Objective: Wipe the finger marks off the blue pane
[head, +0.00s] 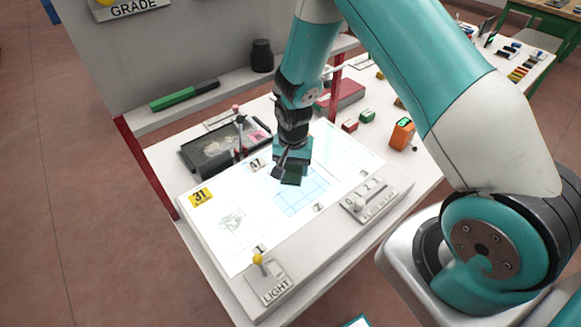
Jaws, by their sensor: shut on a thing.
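The blue pane (302,202) is a pale blue, see-through square with thin lines, lying flat on the bright white light table (262,250). My gripper (290,170) points down over the pane's far edge and is shut on a small dark green block or pad (293,178). The pad hides part of the pane. I cannot tell whether the pad touches the glass. Finger marks on the blue pane are too faint to make out. A grey smudge or drawing (232,220) shows on the table's left part.
A dark tray (200,160) stands behind the light table at left. A yellow 31 tag (201,196), a LIGHT lever (258,259) and a numbered slider panel (368,198) line the table. An orange device (402,133) stands at right. A green bar (185,95) lies on the back shelf.

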